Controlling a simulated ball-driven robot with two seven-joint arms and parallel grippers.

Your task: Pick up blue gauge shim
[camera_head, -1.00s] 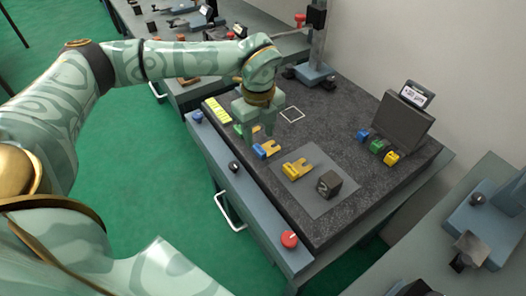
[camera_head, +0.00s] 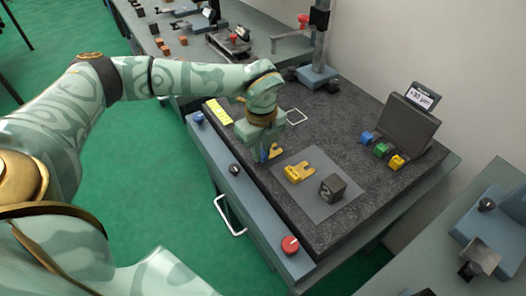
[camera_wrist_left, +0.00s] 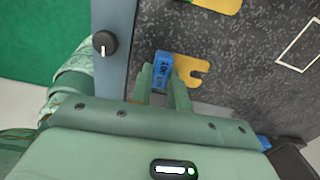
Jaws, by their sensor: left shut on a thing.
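The blue gauge shim has a blue block end and a flat yellow forked end. In the left wrist view its blue block (camera_wrist_left: 163,72) sits between the fingers of my left gripper (camera_wrist_left: 161,84), and its fork (camera_wrist_left: 190,69) points right. In the head view the gripper (camera_head: 266,152) covers most of the shim, leaving part of the yellow fork (camera_head: 277,152) visible. My left gripper is shut on the blue block, low over the dark granite plate. I cannot tell whether the shim touches the plate. My right gripper is not in view.
A yellow shim (camera_head: 299,173) and a dark numbered cube (camera_head: 332,187) rest on a grey mat (camera_head: 317,205). Blue, green and yellow blocks (camera_head: 382,150) stand near a small display (camera_head: 425,96). A post stand (camera_head: 318,72) rises behind. A red knob (camera_head: 290,244) is on the front edge.

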